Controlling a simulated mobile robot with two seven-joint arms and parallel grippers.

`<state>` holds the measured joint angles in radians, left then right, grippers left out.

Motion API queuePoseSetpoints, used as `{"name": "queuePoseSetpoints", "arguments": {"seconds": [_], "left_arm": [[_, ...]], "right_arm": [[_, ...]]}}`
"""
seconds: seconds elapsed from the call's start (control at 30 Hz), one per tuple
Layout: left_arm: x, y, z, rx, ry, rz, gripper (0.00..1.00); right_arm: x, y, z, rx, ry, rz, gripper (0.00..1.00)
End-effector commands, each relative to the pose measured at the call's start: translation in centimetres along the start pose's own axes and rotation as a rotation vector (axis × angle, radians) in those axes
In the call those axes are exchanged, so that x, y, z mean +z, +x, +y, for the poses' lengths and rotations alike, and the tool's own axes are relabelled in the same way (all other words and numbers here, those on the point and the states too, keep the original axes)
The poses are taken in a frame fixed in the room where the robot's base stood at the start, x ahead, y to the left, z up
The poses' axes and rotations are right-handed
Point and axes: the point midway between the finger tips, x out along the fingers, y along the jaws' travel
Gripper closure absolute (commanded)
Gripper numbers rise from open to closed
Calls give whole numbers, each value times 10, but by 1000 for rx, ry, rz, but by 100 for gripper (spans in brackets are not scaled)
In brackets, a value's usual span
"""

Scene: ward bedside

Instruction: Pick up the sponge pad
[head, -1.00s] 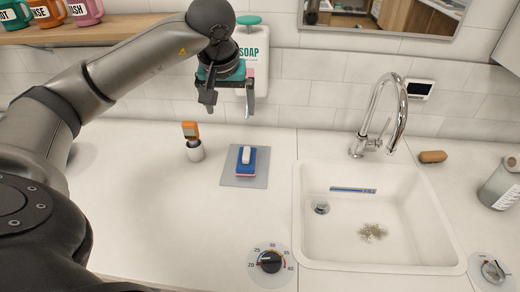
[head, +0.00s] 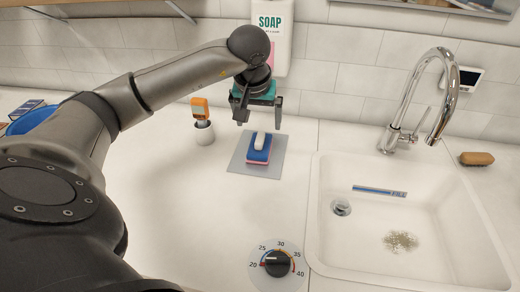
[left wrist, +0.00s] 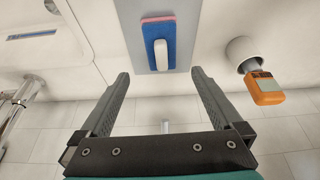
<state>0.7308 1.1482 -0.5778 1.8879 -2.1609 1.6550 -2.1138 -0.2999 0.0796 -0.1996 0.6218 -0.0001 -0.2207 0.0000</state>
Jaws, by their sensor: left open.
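The sponge pad (head: 257,155) is blue on top with a pink underside and a white grip on it. It lies on a grey mat (head: 271,170) on the counter, left of the sink. The sponge pad also shows at the top of the left wrist view (left wrist: 158,28), ahead of the open jaws. My left gripper (head: 260,121) is open and empty, above and just behind the sponge pad in the head view. In the left wrist view its fingers (left wrist: 161,78) stand apart with nothing between them. My right gripper is not in view.
An orange device (head: 200,108) stands in a white cup (head: 204,132) left of the mat. The sink (head: 405,240) and tall tap (head: 400,140) are to the right. A dial (head: 278,262) is in front. A soap dispenser (head: 271,30) is on the wall behind.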

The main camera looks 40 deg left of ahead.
Motion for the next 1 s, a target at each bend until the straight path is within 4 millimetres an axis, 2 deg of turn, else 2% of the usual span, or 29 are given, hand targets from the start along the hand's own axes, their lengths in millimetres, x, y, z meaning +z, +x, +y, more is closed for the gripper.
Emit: {"name": "queuePoseSetpoints", "arguments": {"seconds": [0.03, 0.2, 0.43, 0.7, 0.8, 1.0], "left_arm": [[2, 13, 0, -1, -2, -5, 0], [1, 40, 0, 0, -2, -2, 0], [-1, 55, 0, 1, -1, -1, 0], [-3, 93, -2, 1, -2, -1, 0], [-3, 100, -3, 0, 0, 0, 0], [-4, 101, -3, 0, 0, 1, 0]], "right_arm": [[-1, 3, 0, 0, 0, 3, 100], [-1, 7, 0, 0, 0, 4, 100], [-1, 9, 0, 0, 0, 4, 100], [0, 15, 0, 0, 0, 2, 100], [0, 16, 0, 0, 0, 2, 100], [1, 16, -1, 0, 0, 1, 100]]}}
